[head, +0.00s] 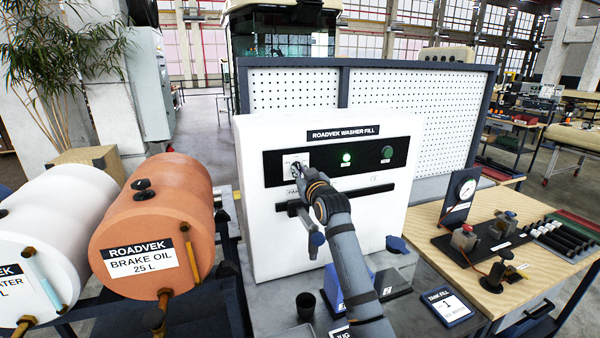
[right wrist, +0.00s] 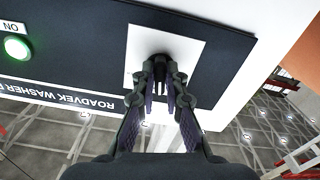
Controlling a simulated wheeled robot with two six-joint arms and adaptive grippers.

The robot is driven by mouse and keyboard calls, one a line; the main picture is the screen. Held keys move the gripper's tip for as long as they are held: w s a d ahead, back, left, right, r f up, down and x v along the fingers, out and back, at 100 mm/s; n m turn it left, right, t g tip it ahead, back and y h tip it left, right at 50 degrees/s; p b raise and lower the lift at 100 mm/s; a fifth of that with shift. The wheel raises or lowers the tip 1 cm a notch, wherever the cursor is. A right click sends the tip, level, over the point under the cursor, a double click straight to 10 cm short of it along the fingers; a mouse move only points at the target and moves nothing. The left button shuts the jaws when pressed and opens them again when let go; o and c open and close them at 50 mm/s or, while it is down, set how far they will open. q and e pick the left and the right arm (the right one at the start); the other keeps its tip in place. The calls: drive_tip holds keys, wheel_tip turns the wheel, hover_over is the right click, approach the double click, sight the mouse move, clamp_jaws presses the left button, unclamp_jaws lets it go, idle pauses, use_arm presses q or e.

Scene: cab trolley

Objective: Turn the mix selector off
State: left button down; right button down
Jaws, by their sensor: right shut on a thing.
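The mix selector is a dark knob on a white square plate (head: 293,159), at the left end of the black panel of the Roadvek washer fill machine (head: 400,128). My right gripper (head: 299,173) reaches up to it from below in the head view. In the right wrist view the fingers (right wrist: 164,85) are shut on the knob (right wrist: 152,62) in front of the white plate (right wrist: 184,48). The fingers cover much of the knob, so its exact setting cannot be read. My left gripper is not in view.
A lit green lamp (head: 346,158) marked ON and a dark green button (head: 387,152) sit right of the selector. A black slotted bar (head: 372,190) runs below. A tank fill card (head: 447,306) lies at front right.

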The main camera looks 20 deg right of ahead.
drive_tip(key=shift+n, duration=4.8)
drive_tip(key=shift+f, duration=0.1)
drive_tip(key=c, duration=1.4)
unclamp_jaws()
drive_tip(key=s, duration=1.2)
drive_tip(key=shift+d, duration=0.2)
